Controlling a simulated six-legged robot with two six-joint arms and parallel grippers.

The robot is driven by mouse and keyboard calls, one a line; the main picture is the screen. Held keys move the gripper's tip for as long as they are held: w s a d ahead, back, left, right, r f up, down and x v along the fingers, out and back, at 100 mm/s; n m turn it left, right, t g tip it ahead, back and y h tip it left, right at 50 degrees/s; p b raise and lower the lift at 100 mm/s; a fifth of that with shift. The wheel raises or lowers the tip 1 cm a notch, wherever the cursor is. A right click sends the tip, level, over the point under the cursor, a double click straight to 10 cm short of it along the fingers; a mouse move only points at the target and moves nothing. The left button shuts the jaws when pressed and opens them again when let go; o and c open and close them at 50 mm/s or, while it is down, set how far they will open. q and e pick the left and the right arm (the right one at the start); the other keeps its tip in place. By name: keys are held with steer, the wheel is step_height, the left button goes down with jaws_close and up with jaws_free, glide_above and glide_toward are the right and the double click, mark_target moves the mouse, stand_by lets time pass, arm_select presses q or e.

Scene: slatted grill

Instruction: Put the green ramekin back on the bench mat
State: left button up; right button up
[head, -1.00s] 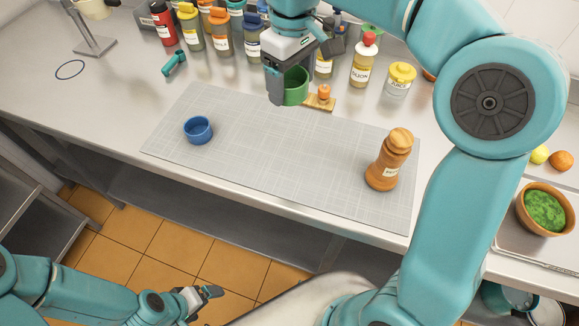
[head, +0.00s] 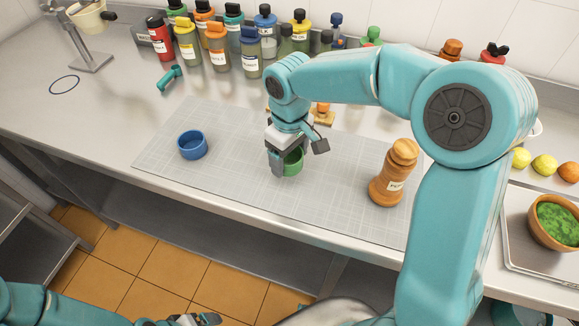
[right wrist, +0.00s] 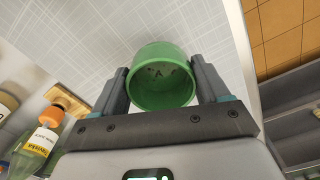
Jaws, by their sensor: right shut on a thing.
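The green ramekin (head: 294,161) is between the fingers of my right gripper (head: 283,163), over the middle of the grey bench mat (head: 235,185). In the right wrist view the ramekin (right wrist: 160,78) sits between both fingers of the gripper (right wrist: 160,85), which is shut on it. I cannot tell whether its base touches the mat or hangs just above it. A blue ramekin (head: 192,145) stands on the left part of the mat. My left gripper (head: 205,319) shows only partly at the bottom edge, away from the bench.
A wooden pepper mill (head: 393,175) stands on the mat's right part. Several bottles (head: 215,45) line the back. A small wooden board (head: 323,117) lies behind the mat. A tray (head: 515,235) with a bowl of greens (head: 560,222) is at right. The mat between blue ramekin and gripper is clear.

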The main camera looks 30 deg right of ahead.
mark_target(289, 167)
step_height(289, 167, down, 5)
steer(key=shift+r, duration=0.2)
steer(key=shift+f, duration=0.15)
steer(key=o, duration=1.1)
steer(key=shift+r, duration=0.35)
step_height(289, 167, up, 12)
steer(key=shift+f, duration=0.15)
